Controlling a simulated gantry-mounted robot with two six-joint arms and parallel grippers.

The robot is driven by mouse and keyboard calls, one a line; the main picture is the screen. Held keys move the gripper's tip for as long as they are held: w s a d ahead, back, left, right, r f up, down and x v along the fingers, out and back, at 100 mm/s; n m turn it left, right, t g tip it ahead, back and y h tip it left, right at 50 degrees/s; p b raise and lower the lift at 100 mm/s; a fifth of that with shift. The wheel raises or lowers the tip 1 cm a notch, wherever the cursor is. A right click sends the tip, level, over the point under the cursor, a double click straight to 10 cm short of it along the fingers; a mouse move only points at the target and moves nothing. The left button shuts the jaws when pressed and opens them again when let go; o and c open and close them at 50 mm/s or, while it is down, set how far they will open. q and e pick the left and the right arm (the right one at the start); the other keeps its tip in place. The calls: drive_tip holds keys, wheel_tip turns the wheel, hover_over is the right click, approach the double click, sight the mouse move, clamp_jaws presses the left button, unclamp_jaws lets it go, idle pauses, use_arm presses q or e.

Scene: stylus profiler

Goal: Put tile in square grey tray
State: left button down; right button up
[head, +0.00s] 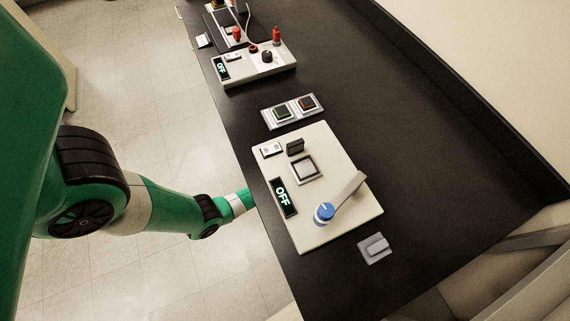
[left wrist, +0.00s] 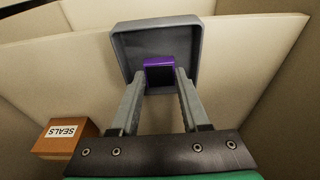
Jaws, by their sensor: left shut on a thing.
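In the left wrist view, my left gripper (left wrist: 160,78) is shut on a purple tile (left wrist: 160,61), with one finger on each side of it. The tile's face towards the camera is dark, with a purple edge at the top. A square grey tray (left wrist: 124,52) with raised walls lies behind the tile, and the tile and fingertips overlap its inside. I cannot tell whether the tile touches the tray floor. In the head view, my left arm reaches from the left to the bench edge, and its gripper is hidden there. My right gripper is not in view.
A brown box labelled SEALS (left wrist: 66,140) is left of the gripper. In the head view, a black bench (head: 420,110) carries a cream device (head: 335,155) with an OFF display, a blue knob (head: 324,212) and a lever. More switch panels stand farther along. The bench's right part is clear.

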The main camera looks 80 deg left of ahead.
use_arm(q)
wheel_tip(320, 180, down, 4)
drive_tip(key=shift+r+b, duration=0.25)
drive_tip(key=shift+b, duration=0.9)
drive_tip(key=shift+r, duration=0.15)
drive_tip(key=shift+c, duration=1.9)
unclamp_jaws()
drive_tip(key=r+p, duration=0.4)
drive_tip(key=shift+s+r, duration=0.15)
drive_tip(key=shift+s, duration=0.25)
